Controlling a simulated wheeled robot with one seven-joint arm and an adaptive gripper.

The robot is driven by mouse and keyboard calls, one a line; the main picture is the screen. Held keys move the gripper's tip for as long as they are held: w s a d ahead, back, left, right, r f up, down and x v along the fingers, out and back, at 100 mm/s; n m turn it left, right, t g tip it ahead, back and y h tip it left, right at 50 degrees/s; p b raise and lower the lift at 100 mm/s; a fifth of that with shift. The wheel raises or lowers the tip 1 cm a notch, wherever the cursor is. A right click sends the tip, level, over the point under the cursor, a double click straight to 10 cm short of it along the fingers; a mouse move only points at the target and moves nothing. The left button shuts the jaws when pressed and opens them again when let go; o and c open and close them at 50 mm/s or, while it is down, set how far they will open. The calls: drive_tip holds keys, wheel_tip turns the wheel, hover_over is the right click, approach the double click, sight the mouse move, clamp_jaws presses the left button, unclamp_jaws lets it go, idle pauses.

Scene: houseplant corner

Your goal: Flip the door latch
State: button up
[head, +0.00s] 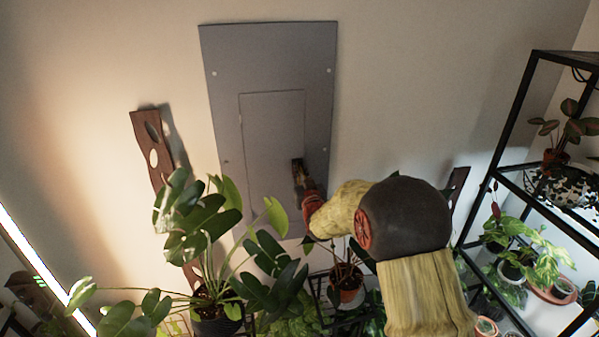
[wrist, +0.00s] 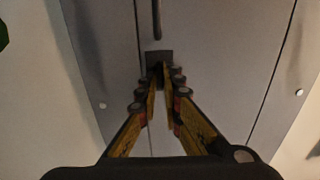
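A grey metal panel (head: 270,65) with an inset door (head: 268,125) is on the wall; the door looks closed. The door latch (wrist: 159,56) shows in the wrist view as a dark square piece beside the door's seam. Whether the tips touch or grip the latch is unclear. In the head view my gripper (head: 298,170) reaches the door's lower right edge.
A dark vertical bar (wrist: 157,18) runs above the latch in the wrist view. Leafy potted plants (head: 205,300) stand below and left of the panel. A small pot (head: 347,287) is under my arm. A black shelf (head: 510,125) with plants stands at right.

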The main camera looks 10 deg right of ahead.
clamp_jaws()
drive_tip(key=shift+f+m+b, duration=0.1)
drive_tip(key=shift+m+b, duration=0.2)
drive_tip(key=shift+b, duration=0.35)
drive_tip(key=shift+d+f+m+b, duration=0.1)
drive_tip(key=shift+m+b, duration=4.2)
drive_tip(key=shift+b, duration=0.55)
drive_tip(key=shift+d+f+m+b, duration=0.1)
drive_tip(key=shift+m+b, duration=4.2)
drive_tip(key=shift+b, duration=0.5)
drive_tip(key=o, duration=0.5)
unclamp_jaws()
drive_tip(key=shift+r, duration=0.1)
